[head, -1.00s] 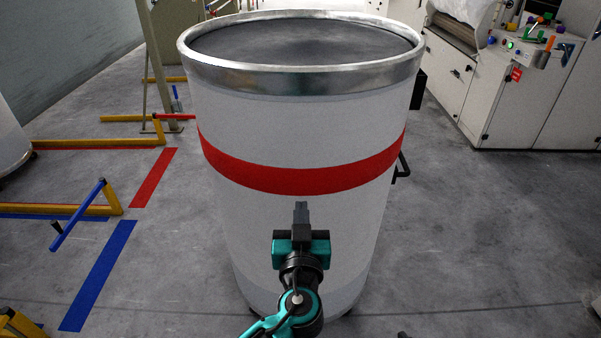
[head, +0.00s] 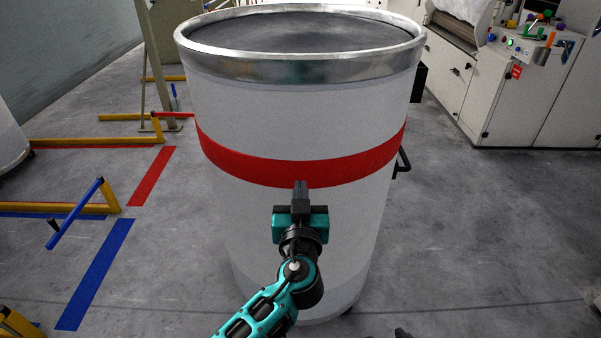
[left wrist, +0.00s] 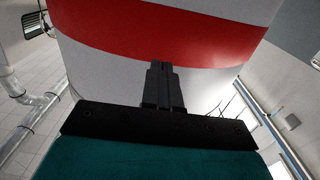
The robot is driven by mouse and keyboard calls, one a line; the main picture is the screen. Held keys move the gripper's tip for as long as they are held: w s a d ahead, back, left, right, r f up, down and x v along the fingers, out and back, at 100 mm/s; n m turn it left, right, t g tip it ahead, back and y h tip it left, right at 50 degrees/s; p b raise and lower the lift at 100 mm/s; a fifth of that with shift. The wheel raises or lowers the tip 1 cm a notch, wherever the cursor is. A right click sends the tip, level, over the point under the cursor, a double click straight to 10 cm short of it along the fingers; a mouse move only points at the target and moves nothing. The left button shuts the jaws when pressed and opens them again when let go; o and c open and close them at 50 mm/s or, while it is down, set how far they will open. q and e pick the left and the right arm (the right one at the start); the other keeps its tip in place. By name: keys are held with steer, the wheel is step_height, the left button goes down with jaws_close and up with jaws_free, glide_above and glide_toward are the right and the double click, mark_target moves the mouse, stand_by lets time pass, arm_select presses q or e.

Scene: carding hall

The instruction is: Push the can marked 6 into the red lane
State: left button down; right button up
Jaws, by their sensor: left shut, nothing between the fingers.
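A big white can (head: 300,115) with a metal rim and a red band stands upright right in front of me. No number shows on the side facing me. It also fills much of the left wrist view (left wrist: 100,62). My left gripper (head: 300,184) is shut and empty, its tips at the can's near wall by the lower edge of the red band; I cannot tell if they touch. In the left wrist view its fingers (left wrist: 162,85) overlap the band. The red lane's floor stripe (head: 152,176) lies left of the can. My right gripper is not in view.
A blue floor stripe (head: 96,275) and yellow rails (head: 75,209) with a blue bar (head: 75,214) mark the lanes at left. Another white can (head: 10,140) stands at the left edge. A machine cabinet (head: 520,100) stands at back right. The floor at right is clear.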

mark_target(300, 170)
arm_select(q)
steer(key=shift+w+b, duration=1.2)
steer(key=shift+w, duration=0.85)
steer(key=shift+r, duration=0.1)
